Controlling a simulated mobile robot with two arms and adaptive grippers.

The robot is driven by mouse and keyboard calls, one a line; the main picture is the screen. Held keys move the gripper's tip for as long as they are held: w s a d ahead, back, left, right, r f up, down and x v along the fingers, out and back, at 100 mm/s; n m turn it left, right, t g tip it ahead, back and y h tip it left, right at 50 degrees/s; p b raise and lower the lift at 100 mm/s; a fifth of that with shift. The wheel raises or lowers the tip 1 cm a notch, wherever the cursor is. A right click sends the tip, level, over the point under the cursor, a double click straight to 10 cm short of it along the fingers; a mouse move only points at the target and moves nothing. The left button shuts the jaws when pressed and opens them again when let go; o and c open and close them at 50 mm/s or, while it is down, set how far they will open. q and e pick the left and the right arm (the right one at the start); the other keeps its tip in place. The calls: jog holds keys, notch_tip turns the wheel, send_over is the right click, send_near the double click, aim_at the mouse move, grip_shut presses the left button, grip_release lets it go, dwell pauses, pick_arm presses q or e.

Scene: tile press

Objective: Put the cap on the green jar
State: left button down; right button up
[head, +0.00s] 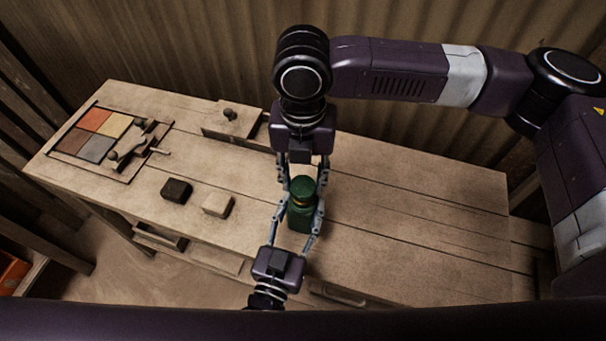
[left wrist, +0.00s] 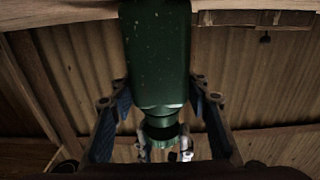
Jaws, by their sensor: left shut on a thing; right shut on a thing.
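The green jar (head: 299,222) stands at the front middle of the table, with my left gripper (head: 299,213) shut on its body from the front. The green cap (head: 303,186) is at the jar's top, between the fingers of my right gripper (head: 303,182), which is shut on it. A thin yellowish band shows between cap and body. In the left wrist view the jar (left wrist: 158,55) appears upside down between my left fingers, its narrow end and the right gripper's fingertips below. I cannot tell whether the cap is seated on the jar or just above it.
A dark block (head: 176,190) and a pale block (head: 218,204) lie left of the jar. A tray with coloured tiles (head: 97,120) and a small press-like tool (head: 128,146) is at the far left. The table (head: 420,220) is clear to the right.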

aim_at(303, 210)
dwell(0.3)
jog(key=shift+f, duration=0.85)
jog(key=shift+f, duration=0.6)
